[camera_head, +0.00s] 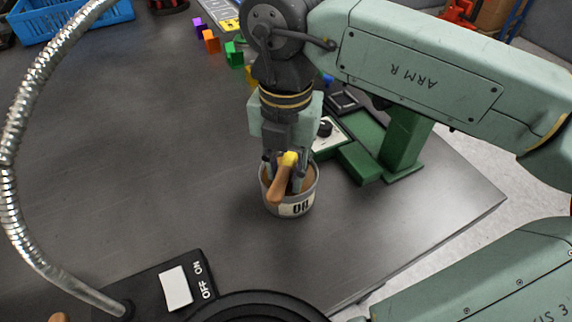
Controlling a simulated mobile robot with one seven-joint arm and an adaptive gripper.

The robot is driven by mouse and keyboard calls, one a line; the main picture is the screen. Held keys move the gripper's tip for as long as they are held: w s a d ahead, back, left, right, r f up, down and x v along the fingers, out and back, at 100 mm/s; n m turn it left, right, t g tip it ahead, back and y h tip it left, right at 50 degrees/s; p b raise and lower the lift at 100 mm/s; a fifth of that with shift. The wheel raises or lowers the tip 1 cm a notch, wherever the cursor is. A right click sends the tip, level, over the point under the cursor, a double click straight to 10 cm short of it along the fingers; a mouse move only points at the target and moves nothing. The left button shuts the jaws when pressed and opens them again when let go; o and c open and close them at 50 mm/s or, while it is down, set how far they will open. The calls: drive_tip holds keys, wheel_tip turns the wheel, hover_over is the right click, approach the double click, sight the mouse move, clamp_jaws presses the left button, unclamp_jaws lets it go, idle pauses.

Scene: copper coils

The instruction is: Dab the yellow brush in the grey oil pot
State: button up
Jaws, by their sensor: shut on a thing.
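The grey oil pot (309,198) stands upright on the dark table, with a pale label on its front and brownish contents. My gripper (287,167) points down over the pot and is shut on the yellow brush (290,158). The brush's wooden handle (281,186) slants down and to the left, in front of the pot's left rim. The fingertips are at or just inside the pot's mouth. I cannot tell whether the brush touches the oil, since its far end is hidden.
A green stand (405,140) is right of the pot. Small coloured blocks (212,41) and a blue basket (75,22) are at the back. A switch box (177,288) and a metal flexible hose (12,140) are at front left. The table's left middle is clear.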

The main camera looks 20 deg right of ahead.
sight(286, 165)
drive_tip(key=shift+r+p, duration=2)
drive_tip(key=shift+r, duration=1.5)
drive_tip(key=shift+f, duration=0.1)
